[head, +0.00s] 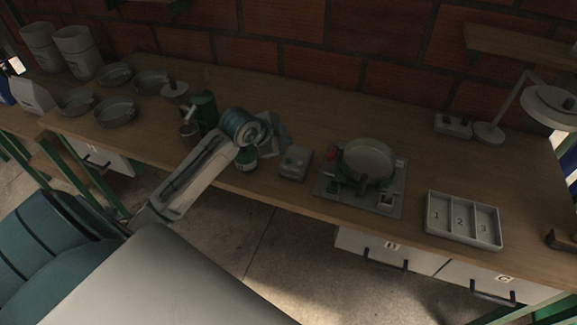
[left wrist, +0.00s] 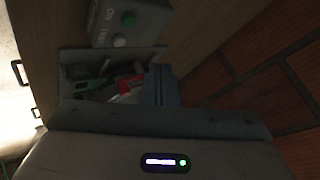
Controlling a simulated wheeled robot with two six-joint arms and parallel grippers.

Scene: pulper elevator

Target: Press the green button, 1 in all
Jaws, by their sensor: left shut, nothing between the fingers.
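A small grey box (head: 295,163) stands near the front edge of the worktop, left of the hot plate. In the head view the button's colour is too dim to tell. My left gripper (head: 278,137) is shut and empty, above the worktop just behind and left of the box, apart from the button. My right gripper is in neither view.
A numbered tray (head: 463,240) lies further right. A green canister (head: 204,108) stands left of my gripper. Another small box (head: 453,126) and a lamp (head: 489,133) stand at the back right.

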